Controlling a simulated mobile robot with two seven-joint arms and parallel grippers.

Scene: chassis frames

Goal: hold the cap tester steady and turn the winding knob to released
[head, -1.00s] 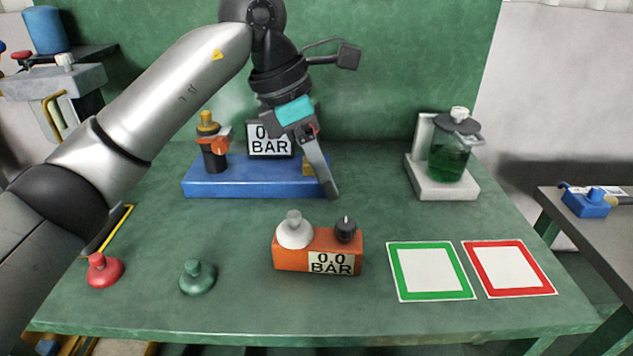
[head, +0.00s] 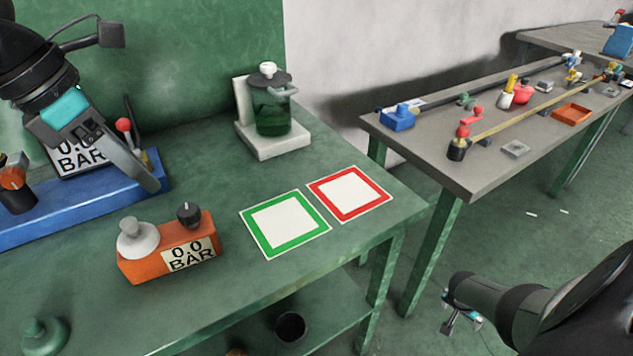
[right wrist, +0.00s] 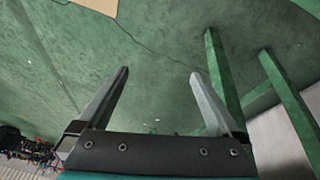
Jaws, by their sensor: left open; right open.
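The cap tester (head: 140,269) is an orange block on the green bench, left of centre in the head view. It has a white cap (head: 137,239) on its left, a black winding knob (head: 189,213) on its right and a front display reading 0.0 BAR. My left gripper (head: 150,183) is open and empty, above and behind the tester, in front of the blue base; one finger shows clearly. My right gripper (head: 460,322) is low at the right, away from the bench and tester. In the right wrist view its fingers (right wrist: 158,78) are apart with nothing between them.
A blue base (head: 40,222) with a second BAR display and red-knobbed lever stands behind. A green jar (head: 271,115) stands on a white stand. Green-framed (head: 243,215) and red-framed (head: 385,190) squares lie right of the tester. A grey table (head: 400,150) stands further right.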

